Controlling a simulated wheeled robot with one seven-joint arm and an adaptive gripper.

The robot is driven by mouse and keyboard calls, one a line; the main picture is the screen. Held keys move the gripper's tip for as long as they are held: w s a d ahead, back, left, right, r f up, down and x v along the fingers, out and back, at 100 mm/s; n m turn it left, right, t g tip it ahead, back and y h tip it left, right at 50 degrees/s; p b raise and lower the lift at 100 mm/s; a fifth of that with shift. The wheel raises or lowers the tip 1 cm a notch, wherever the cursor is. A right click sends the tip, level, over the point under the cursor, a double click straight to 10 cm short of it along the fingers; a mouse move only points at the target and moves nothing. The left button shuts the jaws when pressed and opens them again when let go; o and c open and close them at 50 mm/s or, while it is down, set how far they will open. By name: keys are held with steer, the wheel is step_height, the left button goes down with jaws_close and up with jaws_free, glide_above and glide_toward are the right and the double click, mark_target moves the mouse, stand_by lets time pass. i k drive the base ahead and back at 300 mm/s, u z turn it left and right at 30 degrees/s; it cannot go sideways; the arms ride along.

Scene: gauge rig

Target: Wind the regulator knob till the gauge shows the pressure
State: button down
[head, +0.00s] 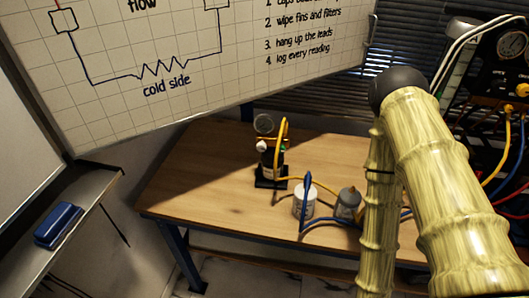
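A small gauge rig (271,172) with a dark body and black base stands upright on the wooden table. Its round gauge (264,124) is at the top; the dial is too small and dark to read. A small whitish round part (262,146) sits just below the gauge; it may be the regulator knob, but I cannot tell. A yellow hose (284,132) loops up beside the gauge. My arm, with a bamboo-like surface, rises at the right, bends at a black joint and runs down out of the picture. My gripper is not in view.
On the wooden table (190,180), a white container (305,201) and a grey one (347,203) stand right of the rig among blue and yellow hoses. The table's left part is clear. A whiteboard (190,60) hangs over the left. A hose-covered panel (490,80) stands at right.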

mark_target(261, 147)
steer(key=z, duration=1.5)
steer(key=k, duration=1)
steer(key=u, duration=1.2)
